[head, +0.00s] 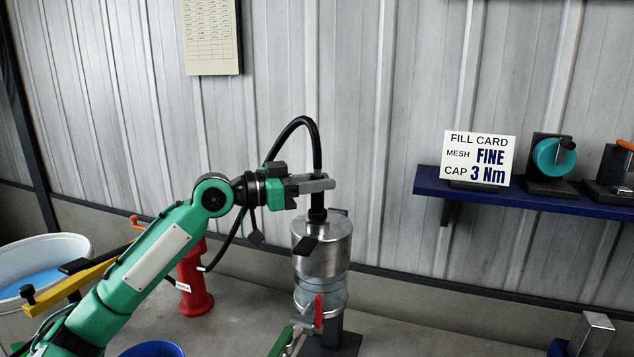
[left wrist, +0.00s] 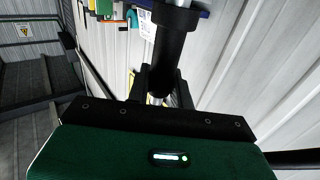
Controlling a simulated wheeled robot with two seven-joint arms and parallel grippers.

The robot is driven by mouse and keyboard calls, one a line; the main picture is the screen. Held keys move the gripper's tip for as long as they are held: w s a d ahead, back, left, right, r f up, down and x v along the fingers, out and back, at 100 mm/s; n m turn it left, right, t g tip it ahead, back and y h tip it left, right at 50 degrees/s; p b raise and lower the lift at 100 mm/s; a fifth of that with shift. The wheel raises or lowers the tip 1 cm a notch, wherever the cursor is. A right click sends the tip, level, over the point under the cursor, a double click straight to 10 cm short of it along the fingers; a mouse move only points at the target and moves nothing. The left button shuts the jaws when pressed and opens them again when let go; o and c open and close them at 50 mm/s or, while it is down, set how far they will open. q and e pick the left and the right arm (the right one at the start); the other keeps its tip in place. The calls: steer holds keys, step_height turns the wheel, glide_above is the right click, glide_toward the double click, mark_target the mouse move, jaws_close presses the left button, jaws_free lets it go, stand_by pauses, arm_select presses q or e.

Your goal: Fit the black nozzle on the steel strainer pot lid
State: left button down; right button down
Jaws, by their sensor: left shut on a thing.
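My left gripper (head: 322,185) is shut on the black nozzle (head: 317,213), which hangs upright at the end of a black hose. The left wrist view shows the nozzle (left wrist: 171,55) as a dark cylinder with a wider collar, between my left fingers (left wrist: 162,85). The steel strainer pot (head: 322,262) stands below, with its shiny lid (head: 330,228) on top. The nozzle's lower end is at the lid's top in the head view. I cannot tell whether it touches or is seated. My right gripper is not in view.
The black hose (head: 298,124) arches above the gripper. A red lever (head: 319,311) sits low on the column. A red post (head: 196,285) and a white tub (head: 48,250) stand left. A blue shelf (head: 520,193) holds the fill card (head: 479,158) at right.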

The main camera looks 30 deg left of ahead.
arm_select(q)
steer(key=shift+f, duration=0.25)
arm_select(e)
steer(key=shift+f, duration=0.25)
arm_select(q)
steer(key=c, duration=1.1)
jaws_free()
steer(key=shift+c, duration=0.2)
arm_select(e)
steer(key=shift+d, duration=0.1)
arm_select(q)
steer(key=shift+s+a+f+b, duration=0.1)
steer(key=shift+s+a+b, duration=0.15)
steer(key=shift+b, duration=0.15)
steer(key=b+v, duration=0.6)
steer(key=v, duration=0.7)
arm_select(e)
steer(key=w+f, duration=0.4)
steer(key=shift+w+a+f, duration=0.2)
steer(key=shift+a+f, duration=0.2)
